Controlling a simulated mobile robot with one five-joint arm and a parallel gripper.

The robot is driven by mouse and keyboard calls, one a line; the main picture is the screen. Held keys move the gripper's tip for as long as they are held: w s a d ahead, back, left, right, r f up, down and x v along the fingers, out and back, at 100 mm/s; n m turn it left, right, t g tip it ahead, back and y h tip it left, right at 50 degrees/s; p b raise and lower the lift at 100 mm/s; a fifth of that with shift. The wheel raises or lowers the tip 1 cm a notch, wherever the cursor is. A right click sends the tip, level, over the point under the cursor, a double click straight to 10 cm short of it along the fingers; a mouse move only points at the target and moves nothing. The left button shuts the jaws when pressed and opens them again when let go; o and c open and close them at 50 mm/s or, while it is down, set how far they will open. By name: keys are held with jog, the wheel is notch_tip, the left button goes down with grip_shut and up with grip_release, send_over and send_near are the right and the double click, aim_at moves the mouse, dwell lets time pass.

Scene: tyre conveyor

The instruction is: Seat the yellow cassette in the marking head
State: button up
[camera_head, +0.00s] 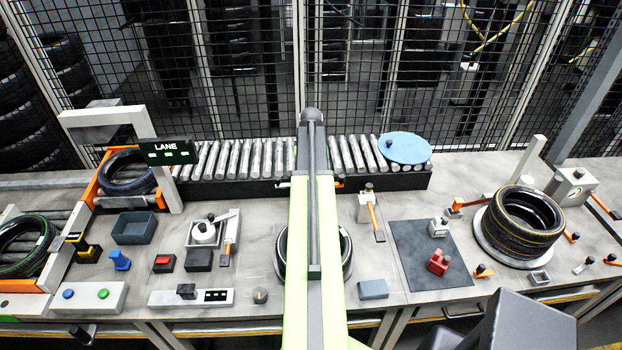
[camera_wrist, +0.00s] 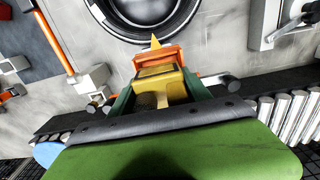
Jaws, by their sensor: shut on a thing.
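My gripper (camera_wrist: 158,62) shows in the wrist view, shut on a yellow piece (camera_wrist: 160,84) that I take to be the yellow cassette. The piece sits between the jaws, with orange around it and a yellow point past the front. It is held above the bench, short of a black tyre (camera_wrist: 140,12). In the head view my arm hides the gripper and the held piece. I cannot tell for sure which fixture is the marking head. A white block with an orange lever (camera_head: 376,222) stands just right of my arm.
The roller conveyor (camera_head: 235,158) runs behind the bench, with a blue disc (camera_head: 404,147) at its right end. A dark mat (camera_head: 410,270) holds a red block (camera_head: 438,262) and a white block (camera_head: 438,227). A large tyre (camera_head: 522,222) lies at right. A blue-grey bin (camera_head: 134,228) stands left.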

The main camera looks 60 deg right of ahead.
jog(key=shift+f+b, duration=0.75)
jog(key=shift+f, duration=0.1)
jog(key=o, duration=1.7)
jog(key=shift+r, duration=0.1)
notch_tip(320, 180, up, 17)
jog(key=p, duration=1.7)
jog(key=shift+r, duration=0.15)
